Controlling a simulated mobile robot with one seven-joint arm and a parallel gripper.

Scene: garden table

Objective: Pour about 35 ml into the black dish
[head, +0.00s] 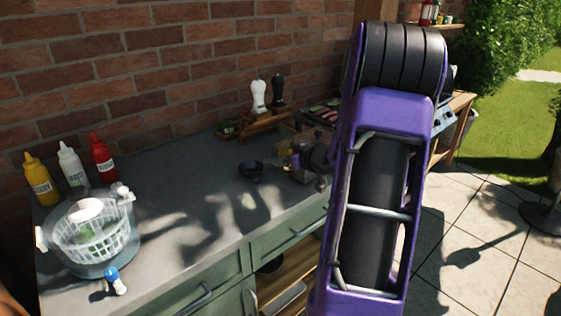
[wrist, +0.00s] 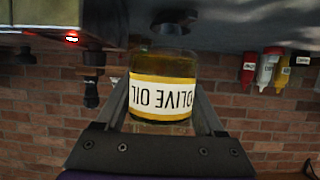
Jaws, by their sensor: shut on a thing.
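The black dish (head: 251,170) sits on the grey counter, left of my gripper in the head view. In the wrist view, which is upside down, a dark round shape that looks like the dish (wrist: 168,22) shows just past the bottle. My gripper (wrist: 162,92) is shut on a glass bottle labelled OLIVE OIL (wrist: 165,78), with a finger on each side. The bottle looks close to upright, as its label is inverted like the scene. Its top and any oil level are hard to make out. In the head view my arm partly hides the gripper area.
A white colander in a clear bowl (head: 80,261) and mustard (head: 40,182), white (head: 72,168) and red (head: 102,160) squeeze bottles stand left. White (head: 258,97) and black (head: 277,90) mills stand on a wooden rack behind.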

